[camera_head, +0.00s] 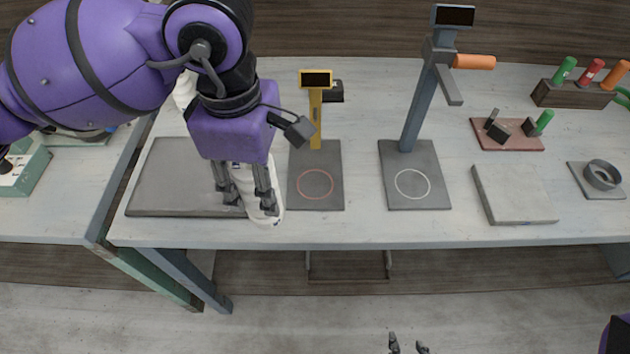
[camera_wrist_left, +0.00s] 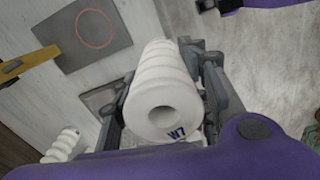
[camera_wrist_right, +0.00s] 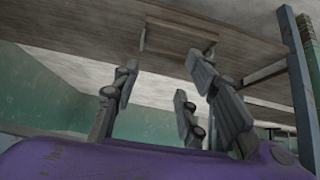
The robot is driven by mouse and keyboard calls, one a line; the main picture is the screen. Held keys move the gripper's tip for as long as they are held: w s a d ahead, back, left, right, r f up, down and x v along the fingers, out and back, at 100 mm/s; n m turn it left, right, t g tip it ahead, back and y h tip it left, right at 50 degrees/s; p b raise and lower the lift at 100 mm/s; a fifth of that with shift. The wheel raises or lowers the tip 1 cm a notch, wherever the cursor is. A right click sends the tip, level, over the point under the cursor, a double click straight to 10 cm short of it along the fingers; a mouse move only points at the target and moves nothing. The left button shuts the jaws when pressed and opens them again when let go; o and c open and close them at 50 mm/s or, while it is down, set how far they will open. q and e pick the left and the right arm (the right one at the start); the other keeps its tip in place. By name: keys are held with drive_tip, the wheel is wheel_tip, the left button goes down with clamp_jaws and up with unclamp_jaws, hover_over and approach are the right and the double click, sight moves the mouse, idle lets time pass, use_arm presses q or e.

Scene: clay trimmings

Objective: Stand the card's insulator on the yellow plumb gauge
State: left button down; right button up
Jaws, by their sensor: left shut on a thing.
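A white ribbed insulator (camera_head: 240,178) is held in my left gripper (camera_head: 245,196), whose fingers are shut on both its sides. In the left wrist view the insulator (camera_wrist_left: 160,92) shows an end with a round hole and a dark "W7" mark. The yellow plumb gauge (camera_head: 315,120) has a dark base with a red ring (camera_head: 315,185); the held insulator is just left of this base, tilted. The gauge's base shows in the left wrist view (camera_wrist_left: 92,42). My right gripper (camera_head: 408,346) is open and empty, low in front of the bench. I cannot make out the card.
A blue-grey gauge (camera_head: 415,140) with a white ring stands to the right. A grey mat (camera_head: 165,180) lies left. Another white insulator (camera_head: 184,90) is partly hidden behind my left arm. A grey slab (camera_head: 515,195) and a rack of coloured handles (camera_head: 572,95) are farther right.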

use_arm(q)
drive_tip(key=s+d+r+n, duration=0.2)
drive_tip(key=d+r+n, duration=0.45)
drive_tip(key=n, duration=0.85)
drive_tip(key=shift+w+d+f, duration=0.3)
drive_tip(key=shift+w+f, duration=1.9)
drive_tip(key=shift+f, duration=0.05)
drive_tip(key=shift+w+d+f, duration=0.3)
drive_tip(key=shift+w+f, duration=1.9)
drive_tip(key=shift+f, duration=0.1)
drive_tip(key=shift+w+d+f, duration=0.3)
drive_tip(key=shift+w+f, duration=1.9)
drive_tip(key=shift+f, duration=0.05)
drive_tip(key=shift+f, duration=0.1)
drive_tip(key=shift+f, duration=0.1)
drive_tip(key=c, duration=1)
unclamp_jaws()
wheel_tip(320, 180, up, 12)
drive_tip(key=shift+p, duration=0.3)
